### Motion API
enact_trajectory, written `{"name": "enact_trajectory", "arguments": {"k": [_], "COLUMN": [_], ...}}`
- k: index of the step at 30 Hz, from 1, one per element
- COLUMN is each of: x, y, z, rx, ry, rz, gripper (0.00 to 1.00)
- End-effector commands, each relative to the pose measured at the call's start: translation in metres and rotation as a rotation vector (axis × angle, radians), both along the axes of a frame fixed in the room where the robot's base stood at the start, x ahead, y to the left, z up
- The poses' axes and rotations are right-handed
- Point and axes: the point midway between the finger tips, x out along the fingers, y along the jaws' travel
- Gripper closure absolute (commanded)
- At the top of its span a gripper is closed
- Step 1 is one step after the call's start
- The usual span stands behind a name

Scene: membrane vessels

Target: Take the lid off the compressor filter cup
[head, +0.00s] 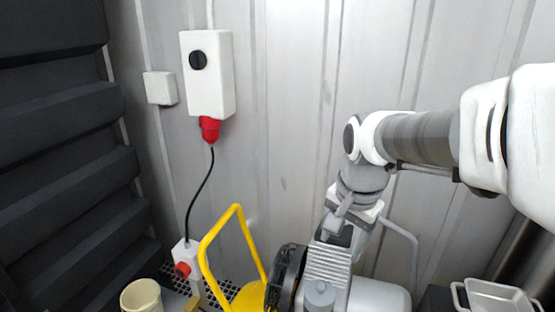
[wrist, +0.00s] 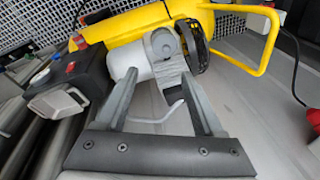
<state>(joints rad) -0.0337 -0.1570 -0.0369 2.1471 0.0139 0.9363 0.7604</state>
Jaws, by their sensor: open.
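The compressor shows a ribbed grey cylinder head (head: 327,262) in the head view, with a small grey round cup and knobbed top (head: 319,294) in front of it; this looks like the filter cup with its lid on. In the wrist view a grey round part (wrist: 160,42) beside the ribbed block may be the same cup, but I cannot tell for certain. My gripper (wrist: 158,76) is open and empty, its fingers pointing toward the compressor. In the head view my gripper (head: 342,219) is above and behind the cup, apart from it.
A yellow handle (head: 203,262) and black fan guard (head: 283,278) stand left of the cylinder head. A cream cup (head: 141,296) is at lower left, a metal tray (head: 497,297) at lower right. A switch box (head: 207,75) with cable hangs on the wall.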

Motion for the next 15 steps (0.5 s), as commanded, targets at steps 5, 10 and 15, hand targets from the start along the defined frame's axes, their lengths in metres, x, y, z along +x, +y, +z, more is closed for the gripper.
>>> {"name": "enact_trajectory", "arguments": {"k": [5, 10, 15], "x": [0.037, 0.066, 0.083], "y": [0.0, 0.0, 0.001], "z": [-0.02, -0.044, -0.063], "rx": [0.034, 0.048, 0.049], "ry": [0.09, 0.158, 0.199], "rz": [-0.218, -0.412, -0.545], "gripper": [0.31, 0.31, 0.31]}}
